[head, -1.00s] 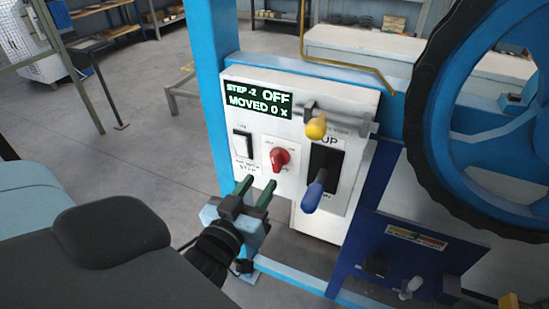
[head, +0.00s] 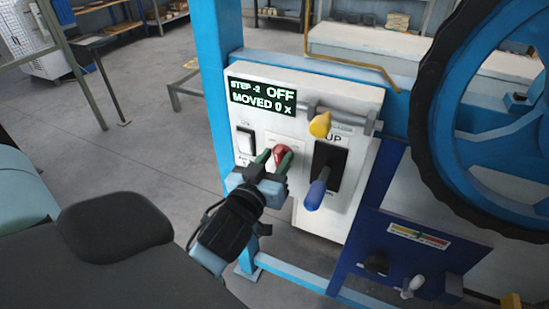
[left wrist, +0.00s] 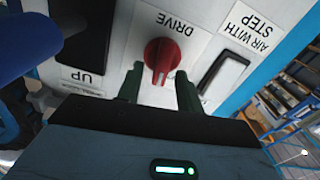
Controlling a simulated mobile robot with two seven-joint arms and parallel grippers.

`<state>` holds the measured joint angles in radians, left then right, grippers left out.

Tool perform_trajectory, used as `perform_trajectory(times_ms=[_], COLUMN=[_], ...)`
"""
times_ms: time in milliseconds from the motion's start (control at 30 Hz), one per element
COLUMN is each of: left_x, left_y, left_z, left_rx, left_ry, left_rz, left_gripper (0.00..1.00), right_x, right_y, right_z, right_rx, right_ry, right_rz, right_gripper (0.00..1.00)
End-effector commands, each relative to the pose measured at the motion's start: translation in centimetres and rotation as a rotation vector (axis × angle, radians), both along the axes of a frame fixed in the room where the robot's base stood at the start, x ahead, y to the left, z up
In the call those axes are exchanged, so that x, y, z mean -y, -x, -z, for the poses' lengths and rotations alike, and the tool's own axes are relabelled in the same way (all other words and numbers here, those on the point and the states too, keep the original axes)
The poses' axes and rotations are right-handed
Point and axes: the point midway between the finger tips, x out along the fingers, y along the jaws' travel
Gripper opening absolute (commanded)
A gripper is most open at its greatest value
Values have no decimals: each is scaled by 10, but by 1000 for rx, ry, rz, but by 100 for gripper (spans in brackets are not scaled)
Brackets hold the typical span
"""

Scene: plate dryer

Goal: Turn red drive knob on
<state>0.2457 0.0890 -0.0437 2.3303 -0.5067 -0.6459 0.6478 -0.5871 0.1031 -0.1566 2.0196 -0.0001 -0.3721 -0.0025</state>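The red drive knob (head: 281,156) sits on the white control panel (head: 320,90). In the left wrist view the knob (left wrist: 162,56) shows upside down under a label reading DRIVE. My left gripper (head: 274,160) is at the knob, its two green fingers apart. In the left wrist view the left gripper (left wrist: 161,85) has one finger on each side of the knob's lower part, with gaps visible, so it is not closed on it. The panel's display (head: 263,96) reads "STEP -2 OFF" and "MOVED 0 x". My right gripper is not in view.
A black rocker switch (head: 245,142) is left of the knob. A blue-handled lever (head: 317,190) and a yellow knob (head: 320,125) are to its right. A large blue wheel (head: 440,140) stands further right. Open floor (head: 150,140) lies left of the machine.

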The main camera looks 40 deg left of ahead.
Motion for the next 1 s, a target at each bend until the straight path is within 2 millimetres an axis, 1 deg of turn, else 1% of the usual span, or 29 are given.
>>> perform_trajectory(times_ms=[267,300,567,833,1000], left_x=[-1,-1,-1,0,0], left_y=[-2,-2,-2,-2,-2], left_z=[0,0,0,0,-1], left_rx=[0,0,0,-2,-17], left_ry=[0,0,0,-10,-60], left_rz=[0,0,0,0,-1], left_gripper=[36,35,1,0,0], right_x=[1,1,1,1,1], right_y=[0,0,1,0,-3], right_z=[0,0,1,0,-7], right_rx=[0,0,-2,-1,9], right_ry=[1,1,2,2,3], right_rz=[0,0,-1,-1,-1], right_gripper=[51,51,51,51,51])
